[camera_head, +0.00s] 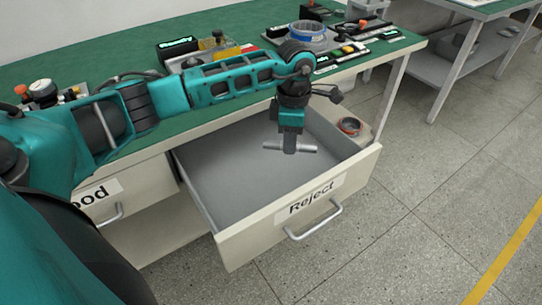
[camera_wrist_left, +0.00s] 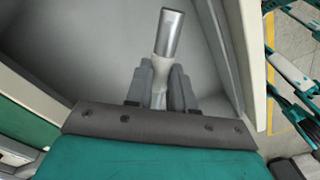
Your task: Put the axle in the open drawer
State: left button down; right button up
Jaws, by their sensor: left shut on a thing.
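The axle (camera_head: 303,148) is a short grey metal cylinder. My left gripper (camera_head: 289,148) is shut on it and holds it over the open drawer. In the left wrist view the axle (camera_wrist_left: 169,36) sticks out from between the fingers of the left gripper (camera_wrist_left: 160,84), with the grey drawer floor behind it. The open drawer (camera_head: 238,234) is labelled "Reject" and looks empty inside. I cannot tell exactly how high the axle is above the drawer floor. My right gripper is not in view.
A drawer labelled "Good" (camera_head: 118,205) is at the left. A round reddish dish (camera_head: 350,126) sits beside the open drawer. The floor to the right is clear.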

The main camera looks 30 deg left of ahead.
pick_arm(q)
jog(key=a+f+n+b, duration=0.1)
jog(key=a+f+n, duration=0.45)
jog(key=n, duration=0.25)
jog(key=b, duration=0.4)
send_over(271, 177)
notch_tip(271, 177, down, 5)
jog(key=shift+f, duration=0.2)
jog(key=shift+f+b, duration=0.45)
jog(key=shift+f, duration=0.15)
dwell(0.7)
jog(key=shift+f, duration=0.5)
dwell(0.8)
dwell(0.3)
